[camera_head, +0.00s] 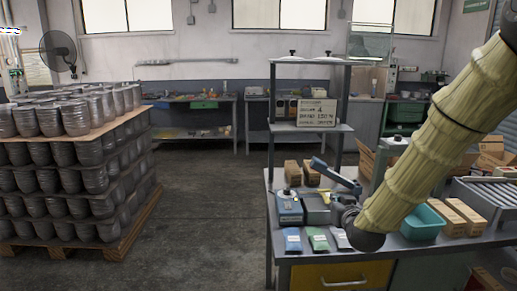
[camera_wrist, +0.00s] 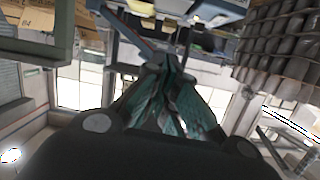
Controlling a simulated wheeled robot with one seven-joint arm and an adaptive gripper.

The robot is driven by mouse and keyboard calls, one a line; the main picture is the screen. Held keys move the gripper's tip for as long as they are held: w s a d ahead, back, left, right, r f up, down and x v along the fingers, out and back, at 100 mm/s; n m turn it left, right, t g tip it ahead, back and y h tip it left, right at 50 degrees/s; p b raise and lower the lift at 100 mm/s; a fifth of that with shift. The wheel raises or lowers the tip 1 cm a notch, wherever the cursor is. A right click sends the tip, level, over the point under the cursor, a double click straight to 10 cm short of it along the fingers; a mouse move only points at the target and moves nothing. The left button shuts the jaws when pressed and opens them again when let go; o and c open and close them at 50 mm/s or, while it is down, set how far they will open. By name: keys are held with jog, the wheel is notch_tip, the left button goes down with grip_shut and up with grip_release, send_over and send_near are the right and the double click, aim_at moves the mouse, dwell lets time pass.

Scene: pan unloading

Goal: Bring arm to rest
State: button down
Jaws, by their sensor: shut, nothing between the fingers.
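My arm (camera_head: 420,140), in a pale yellow ribbed sleeve, reaches from the upper right down over the workbench in the head view. Its dark rounded joint (camera_head: 364,236) is at the bench's front edge; I cannot tell whether they touch. The fingers cannot be clearly made out there. In the wrist view, my gripper (camera_wrist: 173,62) shows its greenish fingers close together at the middle, shut and empty. The wrist picture is turned over, with windows low in the frame.
The workbench (camera_head: 345,252) holds a blue-levered device (camera_head: 290,208), packets (camera_head: 318,239), a teal bin (camera_head: 422,222) and small cartons (camera_head: 466,218). A shelf rack (camera_head: 342,100) rises behind. Stacked metal pots (camera_head: 70,170) stand on a pallet at left. The floor (camera_head: 205,215) between is clear.

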jog(key=s+a+f+g, duration=0.1)
jog(key=s+f+g, duration=0.1)
jog(key=s+f, duration=0.6)
jog(key=s+f+g, duration=0.3)
jog(key=f, duration=1)
jog(key=s+a+f+g, duration=0.1)
jog(key=s+f+g, duration=0.1)
jog(key=s+f, duration=0.6)
jog(key=s+f+g, duration=0.2)
jog(key=s+f, duration=0.4)
jog(key=s, duration=0.4)
jog(key=s+f+g, duration=0.3)
jog(key=s+f, duration=0.3)
jog(key=s, duration=0.4)
jog(key=s+d+f+g, duration=0.1)
jog(key=s+f+g, duration=0.2)
jog(key=s+f, duration=0.3)
jog(key=s, duration=0.4)
jog(key=shift+s, duration=0.35)
